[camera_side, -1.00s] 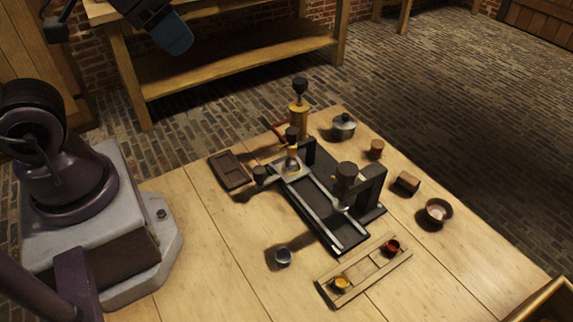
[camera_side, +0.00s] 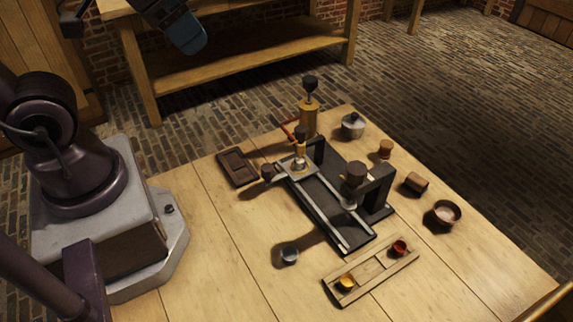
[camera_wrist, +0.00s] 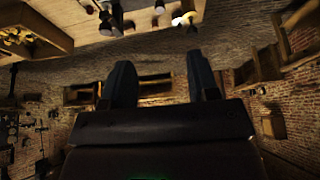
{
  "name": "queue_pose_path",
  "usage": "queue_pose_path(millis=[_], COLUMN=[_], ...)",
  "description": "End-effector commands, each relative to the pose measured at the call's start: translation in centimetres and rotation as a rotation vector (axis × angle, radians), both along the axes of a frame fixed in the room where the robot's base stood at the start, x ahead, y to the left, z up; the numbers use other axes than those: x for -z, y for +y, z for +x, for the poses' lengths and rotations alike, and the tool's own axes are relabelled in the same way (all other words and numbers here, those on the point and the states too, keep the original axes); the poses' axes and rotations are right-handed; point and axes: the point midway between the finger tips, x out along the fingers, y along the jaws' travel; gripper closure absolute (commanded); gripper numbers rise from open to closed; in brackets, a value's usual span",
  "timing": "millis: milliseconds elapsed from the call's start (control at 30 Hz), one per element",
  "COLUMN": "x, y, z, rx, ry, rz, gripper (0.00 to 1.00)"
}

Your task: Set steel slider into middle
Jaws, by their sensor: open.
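A small grey metal piece (camera_side: 289,254), which looks like the steel slider, stands alone on the table in the side view, left of a wooden rack (camera_side: 371,273). The rack's near-left end holds a yellow piece (camera_side: 346,283) and its far-right end a red piece (camera_side: 399,247). Its middle section shows bare wood. My gripper shows in the wrist view (camera_wrist: 159,62) with its two fingers apart and nothing between them. In the side view only part of its blue-grey end shows at the top left, high and far from the grey piece.
A dark railed fixture (camera_side: 322,203) with upright posts and knobs stands behind the rack. The front-left table is clear.

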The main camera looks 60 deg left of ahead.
Motion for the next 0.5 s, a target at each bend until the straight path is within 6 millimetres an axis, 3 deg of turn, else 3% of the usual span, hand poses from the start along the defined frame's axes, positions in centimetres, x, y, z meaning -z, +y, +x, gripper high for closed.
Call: queue_pose_path(millis=[233,500], x=[4.9,12.3], y=[-1.1,-1.9], z=[2.5,6.3], rx=[0.004,-0.333], ry=[0.25,0.478], rz=[-0.036,-0.104], gripper=[0.45,0.45])
